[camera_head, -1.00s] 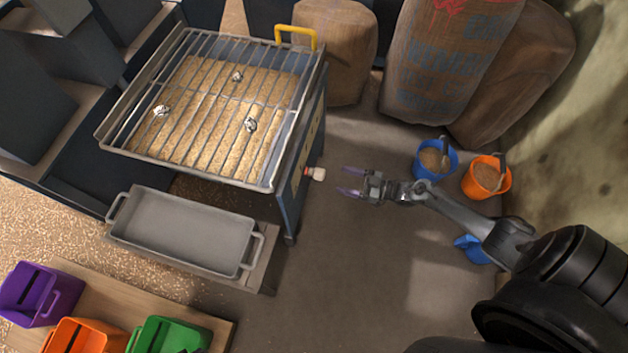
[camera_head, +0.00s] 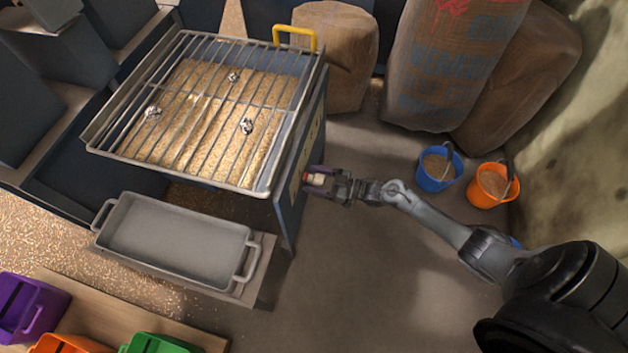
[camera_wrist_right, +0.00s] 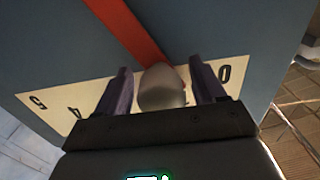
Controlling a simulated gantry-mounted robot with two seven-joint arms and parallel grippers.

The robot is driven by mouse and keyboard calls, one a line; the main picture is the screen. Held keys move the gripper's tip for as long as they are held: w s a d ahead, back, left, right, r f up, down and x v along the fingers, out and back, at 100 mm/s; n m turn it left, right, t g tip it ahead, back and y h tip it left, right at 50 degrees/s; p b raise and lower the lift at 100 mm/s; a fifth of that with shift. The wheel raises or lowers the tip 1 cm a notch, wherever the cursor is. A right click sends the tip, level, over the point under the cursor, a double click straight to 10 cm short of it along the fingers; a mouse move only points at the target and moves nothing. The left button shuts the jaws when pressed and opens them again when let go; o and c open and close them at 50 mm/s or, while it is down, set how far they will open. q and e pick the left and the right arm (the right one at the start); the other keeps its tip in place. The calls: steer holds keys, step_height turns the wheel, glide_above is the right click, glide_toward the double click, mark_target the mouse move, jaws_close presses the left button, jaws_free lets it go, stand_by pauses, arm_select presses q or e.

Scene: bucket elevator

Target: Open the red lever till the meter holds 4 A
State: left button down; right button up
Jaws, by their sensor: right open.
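The red lever (camera_wrist_right: 138,32) shows in the right wrist view as a red bar running down to a pale rounded knob (camera_wrist_right: 162,88). My right gripper (camera_wrist_right: 165,92) is open, with one finger on each side of the knob. A cream scale plate (camera_wrist_right: 55,97) with dark digits, a 5, a 4 and a 0 among them, lies behind the knob. In the head view the knob (camera_head: 318,180) sits between the fingertips of my right gripper (camera_head: 318,181) at the hopper's right side. The meter's reading does not show. My left gripper is not in view.
The hopper has a barred grate (camera_head: 200,110) over grain, with shiny lumps. A grey tray (camera_head: 175,235) sits below it. A blue bucket (camera_head: 436,179) and an orange bucket (camera_head: 487,190) stand on the floor at right. Sacks (camera_head: 455,60) stand behind.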

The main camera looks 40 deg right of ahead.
steer(key=shift+w+a, duration=0.2)
steer(key=shift+w, duration=0.05)
steer(key=shift+c, duration=0.3)
